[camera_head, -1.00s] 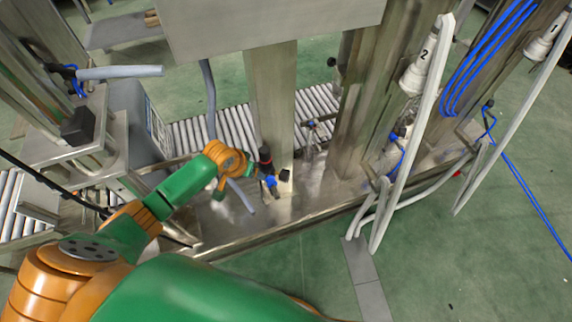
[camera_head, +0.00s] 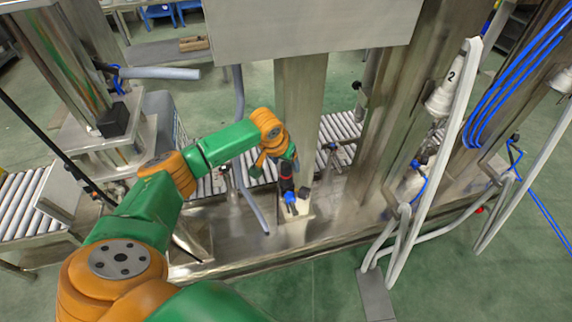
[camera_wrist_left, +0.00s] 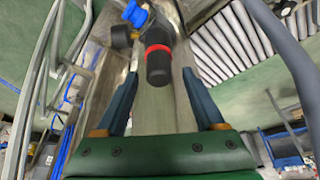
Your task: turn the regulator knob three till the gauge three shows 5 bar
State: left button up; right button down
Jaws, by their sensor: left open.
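The regulator knob three appears to be the black cylinder with a red ring (camera_head: 286,178) low on the middle steel post; it shows in the left wrist view (camera_wrist_left: 158,66). A blue fitting (camera_head: 291,201) is next to it. A small dark round part beside it, likely gauge three (camera_wrist_left: 122,37), shows no readable dial. My left gripper (camera_head: 290,154) is just above the knob in the head view. In the left wrist view its two fingers are apart, and the knob's end lies centred between their tips, with gaps both sides; contact is not visible. My right gripper is not in view.
The steel post (camera_head: 298,100) stands close beside the knob. A grey hose (camera_head: 240,130) hangs to its left. A roller conveyor (camera_head: 340,128) runs behind. White lances and hoses, one marked 2 (camera_head: 440,95), hang at the right. Green floor is open in front.

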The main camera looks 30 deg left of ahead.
pick_arm(q)
grip_shut()
jog(key=shift+r+m+h+p, duration=0.3)
jog(key=shift+m+p, duration=0.4)
jog(key=shift+p, duration=0.25)
jog(key=shift+f+m+h, duration=0.3)
jog(key=shift+m, duration=0.6)
grip_release()
